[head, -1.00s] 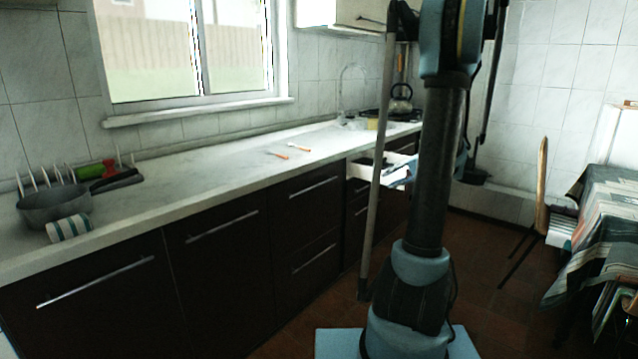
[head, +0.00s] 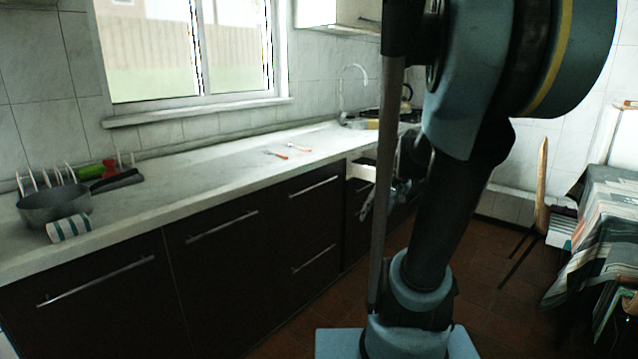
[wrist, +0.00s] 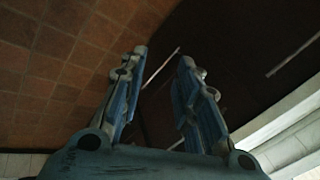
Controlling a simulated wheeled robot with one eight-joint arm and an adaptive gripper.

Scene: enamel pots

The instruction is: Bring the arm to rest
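My gripper (wrist: 163,56) shows in the wrist view with its two blue-grey fingers spread apart and nothing between them. In the head view my gripper (head: 378,200) is small and partly covered by my own arm. It hangs in front of the dark cabinet fronts, just below counter height, close to the open white drawer (head: 361,170). My arm bends across the right middle of the head view, and its upper links hide part of the back wall.
The counter (head: 190,190) carries a grey pot (head: 55,205), a striped cloth roll (head: 69,228) and two small orange-tipped utensils (head: 283,153). A table with a striped cloth (head: 600,215) and a chair (head: 542,190) stand at right. Tiled floor (head: 500,290) lies open between.

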